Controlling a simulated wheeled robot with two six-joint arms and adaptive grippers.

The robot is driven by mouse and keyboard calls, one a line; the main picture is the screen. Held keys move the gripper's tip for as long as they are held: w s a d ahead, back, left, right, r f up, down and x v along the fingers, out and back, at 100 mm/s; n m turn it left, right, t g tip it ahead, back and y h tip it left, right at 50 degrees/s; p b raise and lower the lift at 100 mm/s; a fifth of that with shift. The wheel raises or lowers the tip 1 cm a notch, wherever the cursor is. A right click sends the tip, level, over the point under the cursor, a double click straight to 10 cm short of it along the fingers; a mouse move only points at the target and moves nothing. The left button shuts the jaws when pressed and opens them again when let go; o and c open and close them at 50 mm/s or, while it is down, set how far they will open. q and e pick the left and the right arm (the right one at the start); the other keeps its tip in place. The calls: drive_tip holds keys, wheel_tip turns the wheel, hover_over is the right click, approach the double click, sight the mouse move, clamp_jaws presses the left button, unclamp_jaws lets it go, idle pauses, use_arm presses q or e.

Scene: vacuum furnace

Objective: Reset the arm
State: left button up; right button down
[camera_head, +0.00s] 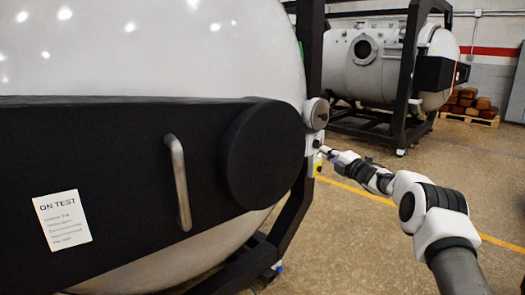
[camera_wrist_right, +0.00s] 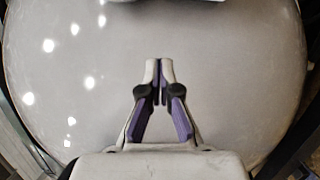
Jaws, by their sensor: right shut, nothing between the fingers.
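My right arm (camera_head: 425,205) reaches in from the lower right in the head view. Its gripper (camera_head: 326,151) is small there, close to the right edge of the near furnace door, by a round metal fitting (camera_head: 316,113). I cannot tell there whether it touches anything. In the right wrist view the right gripper (camera_wrist_right: 159,64) has its fingertips together with nothing between them. Behind it is a large pale curved surface (camera_wrist_right: 215,60). My left gripper is not in view.
The near white furnace door (camera_head: 150,50) carries a black band (camera_head: 100,150) with a metal handle (camera_head: 178,182) and an "ON TEST" sign (camera_head: 62,221). A second furnace (camera_head: 360,75) and a pallet of brown blocks (camera_head: 468,105) stand behind. Open floor (camera_head: 350,240) lies below my right arm.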

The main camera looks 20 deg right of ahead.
drive_tip(key=a+f+m+g+y, duration=0.2)
drive_tip(key=a+f+g, duration=0.2)
drive_tip(key=a+f, duration=1.45)
drive_tip(key=s+a+f+m+g, duration=0.2)
drive_tip(key=s+a+f, duration=0.35)
drive_tip(key=f, duration=0.35)
drive_tip(key=s+a+f+m+g, duration=0.25)
drive_tip(key=s+a+f, duration=0.25)
drive_tip(key=s+f, duration=0.25)
drive_tip(key=s+a+f+m+g+h, duration=0.1)
drive_tip(key=s+a+f+m+g, duration=0.3)
drive_tip(key=s, duration=0.6)
drive_tip(key=s+a+f+m+g+h, duration=0.1)
drive_tip(key=s+f+m, duration=0.1)
drive_tip(key=s+f, duration=0.6)
drive_tip(key=s+d+r+m+g+h, duration=0.1)
drive_tip(key=s+m, duration=0.3)
drive_tip(key=s, duration=0.9)
drive_tip(key=s+d+r+m+g+h, duration=0.1)
drive_tip(key=s+m+g, duration=0.3)
drive_tip(key=s, duration=0.9)
drive_tip(key=shift+d+r+m+g+h, duration=0.35)
drive_tip(key=shift+d+m+h, duration=0.2)
drive_tip(key=shift+h, duration=0.15)
